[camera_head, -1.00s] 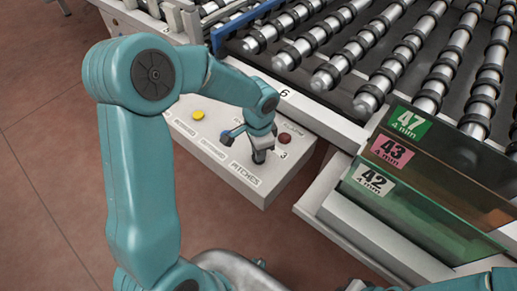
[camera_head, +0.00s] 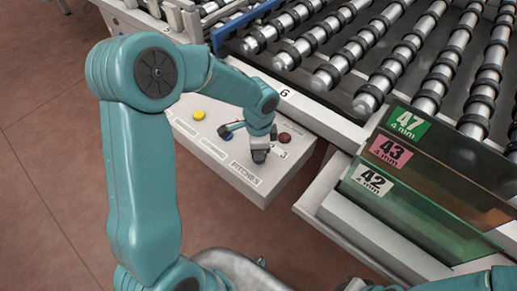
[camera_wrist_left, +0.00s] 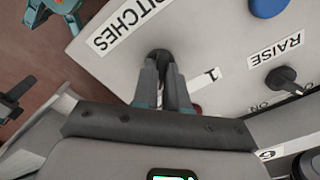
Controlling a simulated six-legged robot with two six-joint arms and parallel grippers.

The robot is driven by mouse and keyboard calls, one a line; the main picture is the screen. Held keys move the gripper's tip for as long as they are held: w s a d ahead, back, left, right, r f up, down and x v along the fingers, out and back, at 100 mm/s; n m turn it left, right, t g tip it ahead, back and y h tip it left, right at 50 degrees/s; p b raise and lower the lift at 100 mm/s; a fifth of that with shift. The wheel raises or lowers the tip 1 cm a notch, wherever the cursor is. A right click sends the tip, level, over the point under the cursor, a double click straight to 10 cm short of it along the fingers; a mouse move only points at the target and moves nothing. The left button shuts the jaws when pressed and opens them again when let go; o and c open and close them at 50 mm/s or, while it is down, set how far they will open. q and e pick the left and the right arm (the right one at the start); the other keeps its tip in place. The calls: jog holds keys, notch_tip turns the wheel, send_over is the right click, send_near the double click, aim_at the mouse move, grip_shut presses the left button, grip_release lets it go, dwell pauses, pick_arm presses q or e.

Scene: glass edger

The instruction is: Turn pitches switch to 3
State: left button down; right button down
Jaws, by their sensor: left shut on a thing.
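The pitches switch is a small dark knob (camera_wrist_left: 158,54) beside the PITCHES label (camera_wrist_left: 122,25) in the left wrist view. My left gripper (camera_wrist_left: 168,75) is shut on this knob, and its fingers hide much of it. In the head view my left gripper (camera_head: 259,152) points down onto the panel (camera_head: 215,150) beside the PITCHES label (camera_head: 246,174). The digit 1 (camera_wrist_left: 211,74) shows right of the fingers in the wrist view. The digit 3 (camera_head: 284,155) shows right of the gripper in the head view. I cannot tell which number the knob points to.
A red button (camera_head: 285,138), a yellow button (camera_head: 199,114) and a blue button (camera_head: 224,132) are near the gripper. The RAISE switch (camera_wrist_left: 285,78) is close by. Rollers (camera_head: 380,70) lie behind. Glass panes with number labels (camera_head: 391,151) stand right.

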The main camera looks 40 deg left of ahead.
pick_arm(q)
jog(key=shift+w, duration=0.1)
jog(key=c, duration=1.2)
grip_release()
jog(key=shift+d, duration=0.1)
jog(key=shift+o, duration=0.2)
jog(key=shift+r, duration=0.1)
notch_tip(320, 180, up, 16)
jog(key=shift+p, duration=0.35)
